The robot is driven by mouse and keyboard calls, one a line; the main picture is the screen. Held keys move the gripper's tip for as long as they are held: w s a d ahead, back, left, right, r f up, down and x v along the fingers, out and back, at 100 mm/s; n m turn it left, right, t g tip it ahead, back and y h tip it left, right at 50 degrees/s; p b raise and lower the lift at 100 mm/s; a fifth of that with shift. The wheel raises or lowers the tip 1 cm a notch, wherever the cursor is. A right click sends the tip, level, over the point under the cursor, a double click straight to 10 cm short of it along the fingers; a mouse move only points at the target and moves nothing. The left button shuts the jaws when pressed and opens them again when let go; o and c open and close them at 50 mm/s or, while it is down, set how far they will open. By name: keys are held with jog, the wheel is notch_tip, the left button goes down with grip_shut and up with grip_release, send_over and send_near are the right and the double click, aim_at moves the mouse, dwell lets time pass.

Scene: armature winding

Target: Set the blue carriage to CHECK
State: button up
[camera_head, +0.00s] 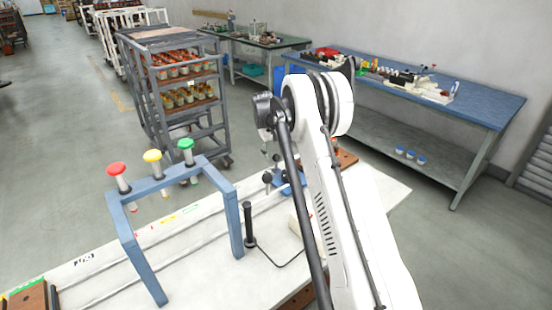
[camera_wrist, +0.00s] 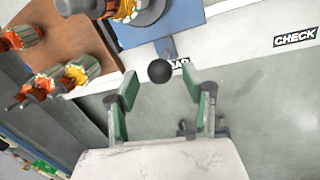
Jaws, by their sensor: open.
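The blue carriage (camera_wrist: 185,28) is at the top of the wrist view, bearing a round grey part with orange and copper windings. A black ball knob (camera_wrist: 160,71) on a blue arm sticks out from it. My gripper (camera_wrist: 167,90) is open, with green-padded fingers on either side of the knob and a gap to each. The CHECK label (camera_wrist: 295,37) lies on the white bench to the right. Another label, partly hidden behind the knob, is beside it. In the head view the carriage (camera_head: 281,181) shows partly behind my arm, which hides the gripper.
A blue frame (camera_head: 136,250) with red, yellow and green knobs spans the white bench (camera_head: 215,285). A black upright handle (camera_head: 249,225) with a cable stands nearby. Wooden trays with wound armatures (camera_wrist: 76,74) lie left in the wrist view. Bench surface towards CHECK looks clear.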

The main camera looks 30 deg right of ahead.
jog(key=shift+d+f, duration=0.15)
jog(key=shift+f, duration=0.55)
jog(key=shift+d+f, duration=0.1)
jog(key=shift+f, duration=0.6)
grip_shut()
